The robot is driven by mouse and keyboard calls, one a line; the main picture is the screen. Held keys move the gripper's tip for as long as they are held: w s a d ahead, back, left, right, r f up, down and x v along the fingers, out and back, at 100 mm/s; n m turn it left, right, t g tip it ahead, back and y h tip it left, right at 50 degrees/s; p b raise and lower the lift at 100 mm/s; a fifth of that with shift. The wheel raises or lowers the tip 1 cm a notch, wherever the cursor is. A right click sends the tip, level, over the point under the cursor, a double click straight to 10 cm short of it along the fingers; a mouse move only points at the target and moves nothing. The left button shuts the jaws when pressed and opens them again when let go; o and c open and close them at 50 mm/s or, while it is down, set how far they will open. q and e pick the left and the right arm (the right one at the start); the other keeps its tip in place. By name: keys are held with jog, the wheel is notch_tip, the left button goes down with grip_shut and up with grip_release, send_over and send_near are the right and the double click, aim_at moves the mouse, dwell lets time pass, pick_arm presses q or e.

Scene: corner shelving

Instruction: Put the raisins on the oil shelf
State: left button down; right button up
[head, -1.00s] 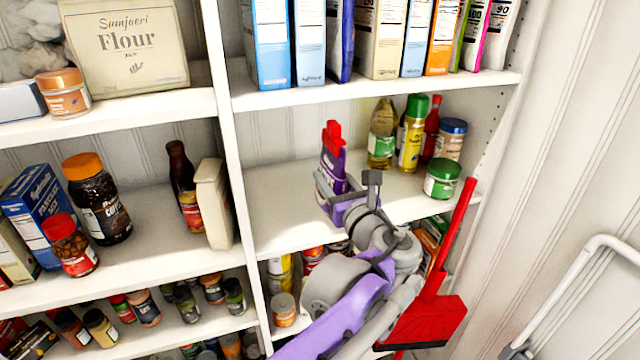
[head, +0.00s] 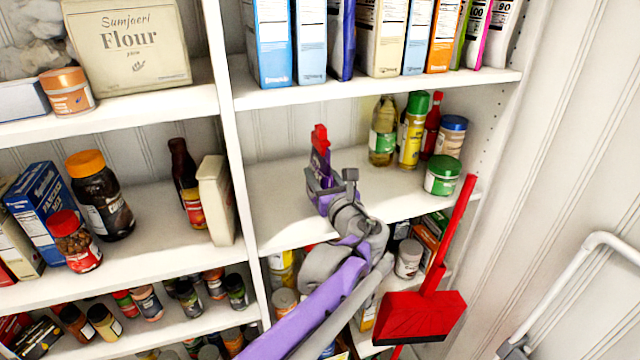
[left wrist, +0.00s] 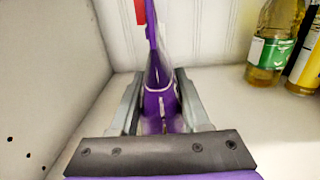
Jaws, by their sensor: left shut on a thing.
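The raisins are a purple pack with a red top (head: 320,150), standing roughly upright over the oil shelf (head: 275,215). They also show in the left wrist view (left wrist: 158,100). My left gripper (head: 324,185) is shut on the raisins, with a finger on each side of the pack. I cannot tell whether the pack's bottom touches the shelf board. An oil bottle with a green label (head: 383,135) and a yellow bottle with a green cap (head: 412,130) stand to the right on this shelf. My right gripper is not in view.
A red sauce bottle (head: 432,125), a blue-lidded jar (head: 451,137) and a green jar (head: 442,176) fill the shelf's right end. The left part of the shelf is clear. Boxes (head: 380,40) line the shelf above.

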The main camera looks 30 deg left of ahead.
pick_arm(q)
jog(key=shift+f, duration=0.85)
jog(key=shift+w+a+f, duration=0.15)
jog(key=shift+f, duration=0.35)
jog(key=shift+f, duration=0.1)
jog(key=shift+f, duration=0.1)
jog(key=shift+c, duration=2.2)
grip_release()
jog(key=shift+o, duration=0.4)
